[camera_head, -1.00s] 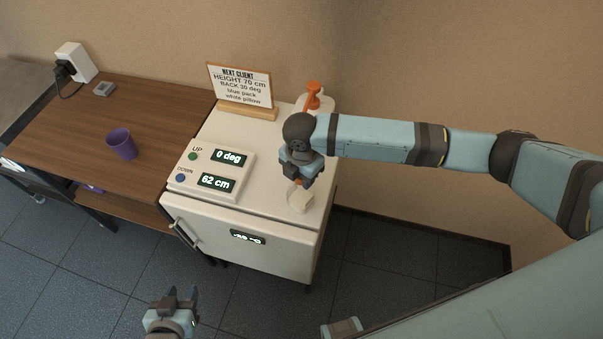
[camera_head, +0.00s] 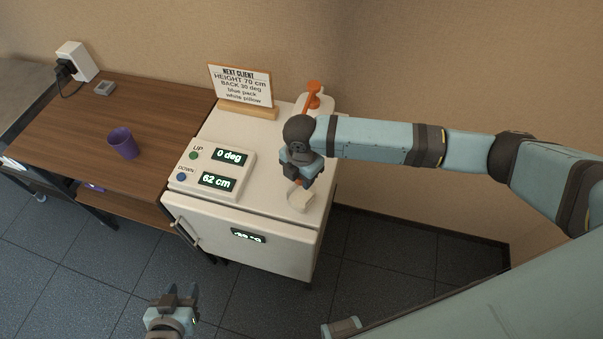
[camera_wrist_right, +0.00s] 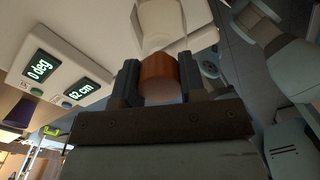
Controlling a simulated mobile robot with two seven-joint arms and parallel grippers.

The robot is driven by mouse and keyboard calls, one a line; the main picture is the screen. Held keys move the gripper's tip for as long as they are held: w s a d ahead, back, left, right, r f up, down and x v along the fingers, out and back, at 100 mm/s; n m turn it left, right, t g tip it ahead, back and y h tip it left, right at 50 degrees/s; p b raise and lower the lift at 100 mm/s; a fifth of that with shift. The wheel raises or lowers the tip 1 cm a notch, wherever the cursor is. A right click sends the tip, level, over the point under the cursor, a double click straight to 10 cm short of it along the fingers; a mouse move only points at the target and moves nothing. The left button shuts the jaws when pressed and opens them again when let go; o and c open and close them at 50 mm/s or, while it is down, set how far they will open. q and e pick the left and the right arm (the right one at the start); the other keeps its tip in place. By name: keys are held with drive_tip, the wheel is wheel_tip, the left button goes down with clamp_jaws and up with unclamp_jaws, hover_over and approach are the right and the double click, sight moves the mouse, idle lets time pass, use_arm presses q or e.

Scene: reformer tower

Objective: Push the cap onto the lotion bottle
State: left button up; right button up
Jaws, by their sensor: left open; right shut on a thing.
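My right gripper (camera_head: 299,178) points down over the right front of the white cabinet top and is shut on an orange-brown cap. The cap (camera_wrist_right: 158,74) sits between both fingers in the right wrist view. The white lotion bottle (camera_head: 300,201) stands under this gripper, near the cabinet's front right edge. In the right wrist view the bottle (camera_wrist_right: 158,18) lies just beyond the cap, roughly in line with it. I cannot tell whether cap and bottle touch. My left gripper (camera_head: 181,294) is open and empty, over the floor in front of the cabinet.
A control box (camera_head: 212,172) reading 0 deg and 62 cm stands left of the bottle. A sign (camera_head: 241,87) and an orange-topped object (camera_head: 313,92) stand at the back. A purple cup (camera_head: 122,143) is on the wooden table (camera_head: 75,120). The floor in front is clear.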

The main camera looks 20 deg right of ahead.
drive_tip(key=shift+f, duration=0.75)
drive_tip(key=o, duration=1)
drive_tip(key=shift+r, duration=0.2)
drive_tip(key=shift+r+p, duration=2.85)
drive_tip(key=shift+r, duration=0.05)
